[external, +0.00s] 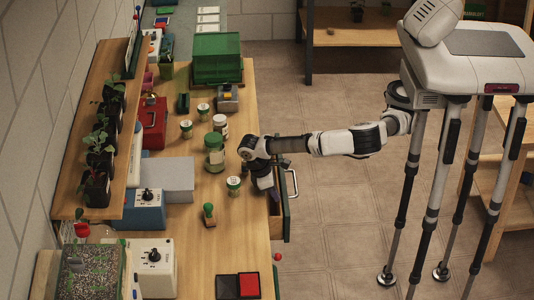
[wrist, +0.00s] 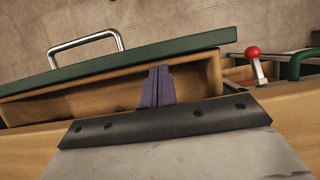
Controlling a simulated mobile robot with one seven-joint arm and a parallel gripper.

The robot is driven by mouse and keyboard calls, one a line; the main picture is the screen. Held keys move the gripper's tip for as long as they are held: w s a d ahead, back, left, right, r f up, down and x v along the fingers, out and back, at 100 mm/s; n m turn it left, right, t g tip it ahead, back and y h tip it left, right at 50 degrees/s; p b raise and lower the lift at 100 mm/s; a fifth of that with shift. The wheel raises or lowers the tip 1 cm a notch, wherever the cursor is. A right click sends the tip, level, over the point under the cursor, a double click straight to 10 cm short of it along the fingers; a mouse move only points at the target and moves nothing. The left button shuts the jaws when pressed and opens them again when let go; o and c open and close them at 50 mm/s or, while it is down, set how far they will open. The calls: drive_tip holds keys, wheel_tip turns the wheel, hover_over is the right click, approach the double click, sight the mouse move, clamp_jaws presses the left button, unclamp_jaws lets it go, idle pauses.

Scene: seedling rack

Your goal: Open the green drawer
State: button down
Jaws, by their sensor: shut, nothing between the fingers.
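The green drawer is partly open. Its green front panel (wrist: 140,62) with a silver bar handle (wrist: 85,40) stands out from the workbench, and its wooden inside shows in the wrist view. In the external view the drawer front (external: 286,212) sticks out from the bench's right edge, with the handle (external: 294,183) on its outer side. My gripper (wrist: 158,72) has its purple fingers together and empty. In the wrist view they show over the drawer's open inside, behind the front panel; I cannot tell whether they touch it. The gripper (external: 272,192) also shows at the bench edge.
Jars (external: 215,152), a grey box (external: 166,180) and a green stamp-like tool (external: 208,212) stand on the bench (external: 245,215). A red-knobbed lever (wrist: 254,56) is right of the drawer in the wrist view. The tiled floor (external: 335,220) beside the drawer is clear.

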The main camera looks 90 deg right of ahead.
drive_tip(key=shift+s+f, duration=0.1)
drive_tip(key=shift+f, duration=0.2)
drive_tip(key=shift+s, duration=0.1)
drive_tip(key=s+p, duration=0.7)
drive_tip(key=s, duration=1)
drive_tip(key=shift+s, duration=0.35)
drive_tip(key=shift+r, duration=0.1)
drive_tip(key=p+v, duration=0.3)
drive_tip(key=v, duration=0.7)
drive_tip(key=shift+p, duration=0.35)
drive_tip(key=b+x, duration=0.3)
drive_tip(key=x, duration=0.7)
drive_tip(key=shift+w+b, duration=0.3)
drive_tip(key=shift+b, duration=0.05)
